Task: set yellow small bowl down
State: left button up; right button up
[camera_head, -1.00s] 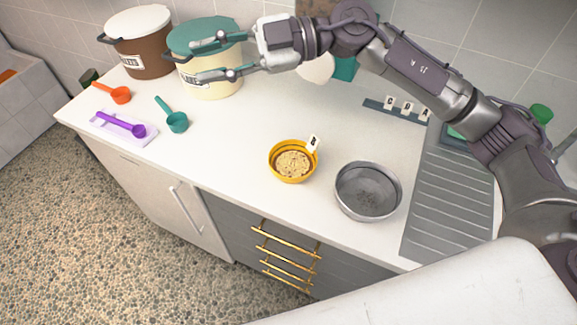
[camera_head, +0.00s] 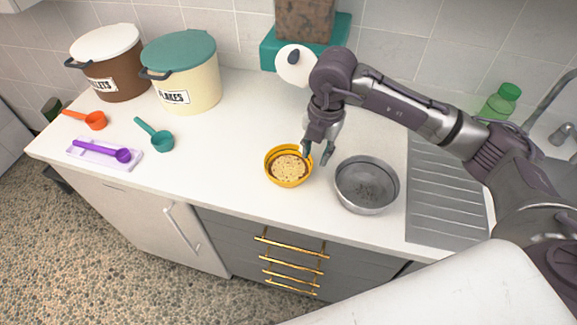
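The yellow small bowl (camera_head: 269,177) stands upright on the white counter, left of the grey metal bowl. It holds a beige, grainy filling. My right gripper (camera_head: 317,158) points down at the bowl's right rim. Its fingers show a gap between them, with one at the rim and the other outside, above the counter. Whether a finger touches the bowl cannot be told. The tag on the bowl is hidden behind the gripper. My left gripper is not in view.
The grey metal bowl (camera_head: 366,207) stands close to the right. Beyond it is a ribbed drainboard (camera_head: 445,215). A teal scoop (camera_head: 161,141), a purple scoop (camera_head: 122,155) and an orange scoop (camera_head: 95,120) lie left. Two canisters stand behind. The counter left of the yellow bowl is clear.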

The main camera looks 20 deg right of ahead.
aim_at(310, 169)
jog(key=f, duration=0.2)
jog(key=f+p, duration=0.1)
jog(key=f, duration=0.1)
jog(key=a+f+p, duration=0.1)
jog(key=f, duration=0.1)
jog(key=shift+w+f, duration=0.25)
jog(key=shift+f, duration=0.35)
grip_shut()
